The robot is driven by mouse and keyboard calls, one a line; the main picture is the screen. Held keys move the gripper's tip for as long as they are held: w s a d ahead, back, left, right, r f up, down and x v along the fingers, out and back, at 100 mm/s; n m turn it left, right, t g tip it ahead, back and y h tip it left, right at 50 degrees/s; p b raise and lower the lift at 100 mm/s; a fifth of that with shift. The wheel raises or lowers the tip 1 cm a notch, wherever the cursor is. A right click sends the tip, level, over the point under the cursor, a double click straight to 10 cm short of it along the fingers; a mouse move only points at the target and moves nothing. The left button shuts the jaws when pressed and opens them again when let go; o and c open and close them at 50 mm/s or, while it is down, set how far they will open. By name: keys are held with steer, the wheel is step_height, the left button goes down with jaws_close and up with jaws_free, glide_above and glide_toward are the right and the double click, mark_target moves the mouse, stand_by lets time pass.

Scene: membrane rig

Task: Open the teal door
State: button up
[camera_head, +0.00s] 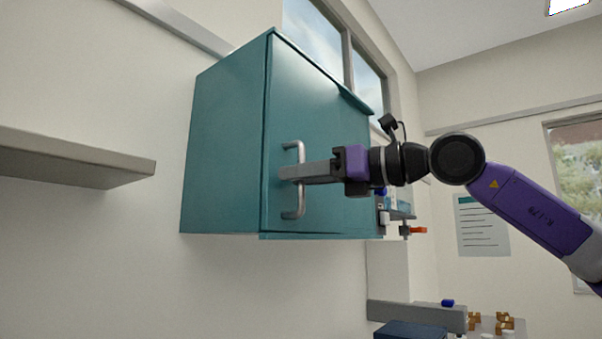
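The teal door (325,110) is the front of a teal wall cabinet (222,150) left of the middle in the head view. The door looks shut or nearly so; a thin dark line runs along its left edge. A grey bar handle (301,205) stands upright near that edge. My gripper (285,172) reaches in from the right, with its fingers at the middle of the handle. The fingers overlap the handle in the picture. From this side I cannot tell whether they are closed on the bar or only around it.
A grey shelf (75,160) juts from the wall at the left. Below right are a bench with a grey box (420,316), a dark blue box (410,331) and small brown items (505,321). Windows and a poster (482,225) are behind. Space below the cabinet is clear.

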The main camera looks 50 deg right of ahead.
jaws_close()
stand_by(1.4)
